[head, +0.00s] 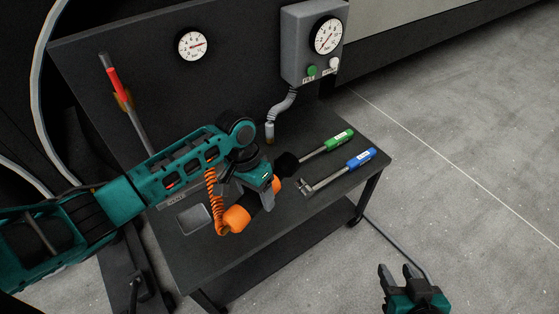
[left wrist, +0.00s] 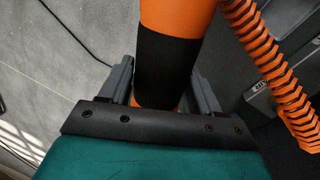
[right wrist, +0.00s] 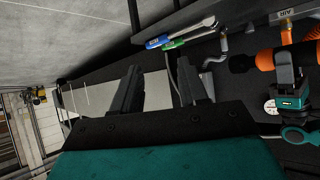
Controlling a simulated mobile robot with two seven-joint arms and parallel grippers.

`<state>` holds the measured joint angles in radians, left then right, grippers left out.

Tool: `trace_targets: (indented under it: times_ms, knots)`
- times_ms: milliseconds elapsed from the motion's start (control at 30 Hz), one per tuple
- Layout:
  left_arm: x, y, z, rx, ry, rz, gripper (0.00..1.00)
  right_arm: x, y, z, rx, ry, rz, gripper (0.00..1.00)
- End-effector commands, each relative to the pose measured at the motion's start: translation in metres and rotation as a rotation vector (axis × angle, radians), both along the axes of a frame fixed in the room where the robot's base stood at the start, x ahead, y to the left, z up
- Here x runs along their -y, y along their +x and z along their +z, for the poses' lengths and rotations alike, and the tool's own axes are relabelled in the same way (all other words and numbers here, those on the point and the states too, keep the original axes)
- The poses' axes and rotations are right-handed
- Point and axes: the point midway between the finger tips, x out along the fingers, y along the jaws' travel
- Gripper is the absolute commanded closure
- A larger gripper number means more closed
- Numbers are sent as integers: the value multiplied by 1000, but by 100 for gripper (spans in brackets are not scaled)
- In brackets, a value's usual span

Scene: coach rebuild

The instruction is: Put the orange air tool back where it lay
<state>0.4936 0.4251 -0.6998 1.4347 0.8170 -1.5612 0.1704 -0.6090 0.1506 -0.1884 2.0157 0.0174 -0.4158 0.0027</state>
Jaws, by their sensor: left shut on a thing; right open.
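The orange air tool (head: 237,218) has a black grip band and a coiled orange hose. My left gripper (head: 266,187) is shut on it at the black band, over the dark bench top. In the left wrist view the tool's black band (left wrist: 168,65) sits between the two fingers (left wrist: 163,92). The arm hides part of the tool in the head view; I cannot tell whether it touches the bench. The tool also shows at the right of the right wrist view (right wrist: 265,60). My right gripper (head: 405,280) is open and empty, off the bench's right side; its fingers (right wrist: 155,90) stand apart.
The bench (head: 330,200) carries a green-handled tool (head: 338,140) and a blue-handled tool (head: 360,158) at its right. A grey recessed plate (head: 194,219) lies front left. A gauge box (head: 310,45) and a round gauge (head: 192,44) are at the back. A red-marked rod (head: 113,80) stands left.

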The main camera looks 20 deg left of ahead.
Motion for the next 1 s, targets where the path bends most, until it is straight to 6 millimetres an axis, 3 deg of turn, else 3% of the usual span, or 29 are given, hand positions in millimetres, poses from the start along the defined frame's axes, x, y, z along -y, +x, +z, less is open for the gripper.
trace_targets:
  times_ms: [33,200,400,1000]
  knots:
    - [-11,-10,-7,4,17,-42,100,1,-2,10,-7,-3,-2,57]
    - [-41,-38,-45,39,70,-192,100,2,-4,22,-2,-3,-4,57]
    - [-60,-59,-67,69,98,-295,100,2,-4,26,-5,-4,-9,57]
    - [-65,-63,-104,79,105,-322,100,-5,2,7,-1,12,4,57]
